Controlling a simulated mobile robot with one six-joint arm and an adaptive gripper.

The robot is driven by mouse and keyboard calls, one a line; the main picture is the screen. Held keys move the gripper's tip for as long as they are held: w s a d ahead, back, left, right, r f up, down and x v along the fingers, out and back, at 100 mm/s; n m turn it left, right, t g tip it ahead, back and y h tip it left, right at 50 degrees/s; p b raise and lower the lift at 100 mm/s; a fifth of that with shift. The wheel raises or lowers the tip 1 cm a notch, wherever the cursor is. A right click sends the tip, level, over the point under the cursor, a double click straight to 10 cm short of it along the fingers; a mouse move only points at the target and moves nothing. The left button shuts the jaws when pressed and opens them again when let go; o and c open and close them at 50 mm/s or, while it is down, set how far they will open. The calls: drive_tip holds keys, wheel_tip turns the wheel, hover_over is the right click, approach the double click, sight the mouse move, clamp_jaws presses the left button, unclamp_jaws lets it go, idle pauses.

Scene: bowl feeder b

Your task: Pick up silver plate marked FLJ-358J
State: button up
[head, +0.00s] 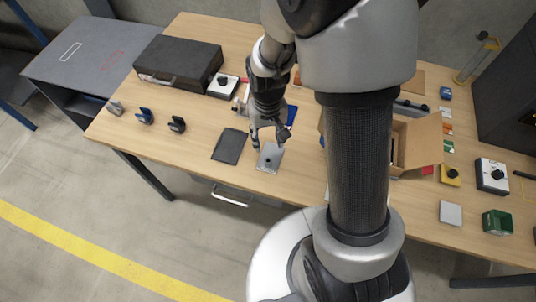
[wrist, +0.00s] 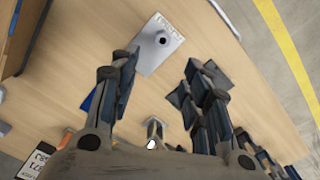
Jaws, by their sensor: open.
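A silver plate (head: 272,151) with a dark round knob lies flat on the wooden table near its front edge. In the wrist view the silver plate (wrist: 145,58) lies ahead of the fingertips, with its knob near the middle. It has small lettering along its far edge that I cannot read clearly. My gripper (head: 269,138) is just above and behind the plate in the head view. In the wrist view my gripper (wrist: 162,66) is open, its two fingers wide apart with nothing between them.
A dark flat plate (head: 229,146) lies just left of the silver one. A black case (head: 178,62) stands at the back left. An open cardboard box (head: 418,143) is to the right, behind my arm. A pale plate (head: 451,213) and green block (head: 497,222) lie far right.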

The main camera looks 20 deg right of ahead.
drive_tip(key=b, duration=0.2)
hover_over(268, 159)
drive_tip(key=f, duration=0.6)
drive_tip(key=shift+w, duration=0.3)
drive_tip(key=f, duration=0.1)
drive_tip(key=f+b, duration=0.1)
drive_tip(key=f, duration=0.1)
drive_tip(key=f+b, duration=0.1)
drive_tip(key=f, duration=0.1)
drive_tip(key=shift+s+f, duration=0.1)
drive_tip(key=shift+s, duration=0.2)
drive_tip(key=shift+c, duration=0.5)
clamp_jaws()
